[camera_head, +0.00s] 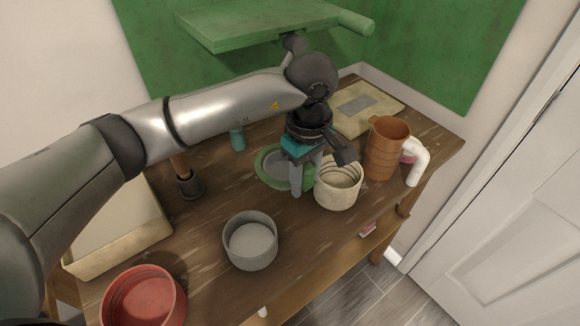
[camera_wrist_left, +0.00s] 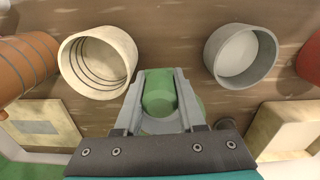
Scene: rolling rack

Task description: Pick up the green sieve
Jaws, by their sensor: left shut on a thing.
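The green sieve (camera_head: 262,177) lies on the wooden table near its middle, a green ring with a grey centre. My left gripper (camera_head: 304,183) reaches down over its right side, with its fingers closed on it. In the left wrist view, the green of the sieve (camera_wrist_left: 159,92) shows between the two fingertips of the left gripper (camera_wrist_left: 160,78). The gripper hides part of the sieve in the head view. I cannot tell whether the sieve is clear of the table. My right gripper is in neither view.
A cream pot (camera_head: 338,194) stands close to the right of the gripper. A brown mug (camera_head: 386,150), grey bowl (camera_head: 250,252), red bowl (camera_head: 143,299) and teal cup (camera_head: 237,140) stand around. A green shelf (camera_head: 265,27) hangs above. A pale box (camera_head: 130,250) lies left.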

